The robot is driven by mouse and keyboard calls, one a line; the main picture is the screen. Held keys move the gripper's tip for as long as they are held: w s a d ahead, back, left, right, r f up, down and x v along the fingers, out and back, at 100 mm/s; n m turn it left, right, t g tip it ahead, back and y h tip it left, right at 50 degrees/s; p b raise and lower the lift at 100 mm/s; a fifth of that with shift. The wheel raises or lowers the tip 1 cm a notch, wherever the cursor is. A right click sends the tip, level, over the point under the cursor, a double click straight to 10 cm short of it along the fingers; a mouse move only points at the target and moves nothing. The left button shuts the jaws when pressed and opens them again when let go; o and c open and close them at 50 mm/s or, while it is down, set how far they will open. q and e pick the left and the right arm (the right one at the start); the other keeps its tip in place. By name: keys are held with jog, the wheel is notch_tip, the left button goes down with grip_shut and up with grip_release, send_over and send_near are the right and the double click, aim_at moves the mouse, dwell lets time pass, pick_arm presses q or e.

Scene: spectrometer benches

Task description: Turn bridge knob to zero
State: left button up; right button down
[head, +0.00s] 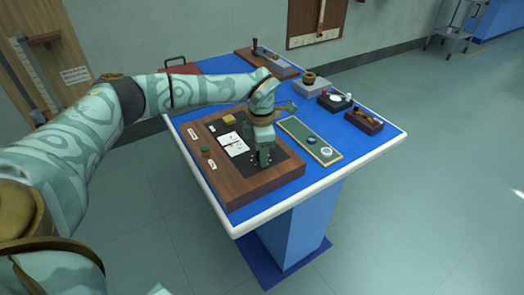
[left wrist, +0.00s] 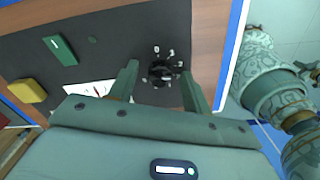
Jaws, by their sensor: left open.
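The bridge knob (left wrist: 163,71) is a dark round knob on the black panel, with several small white marks around it. It shows between the two green fingers of my left gripper (left wrist: 160,74) in the left wrist view. The fingers stand apart on either side of it; I cannot tell whether they touch it. In the head view my left gripper (head: 263,160) points down over the right part of the wooden bridge box (head: 245,190) and largely hides the knob. A white meter card (head: 233,144) lies on the panel beside it. My right gripper is not in view.
A yellow block (head: 229,119) and a green piece (left wrist: 60,50) sit on the panel. A green tray (head: 297,128) with small round pieces lies to the right. Small instruments, including a grey box (head: 312,86), stand farther back on the blue tabletop (head: 228,73).

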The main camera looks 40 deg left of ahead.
pick_arm(q)
jog(key=c, duration=1)
jog(key=shift+r, duration=0.1)
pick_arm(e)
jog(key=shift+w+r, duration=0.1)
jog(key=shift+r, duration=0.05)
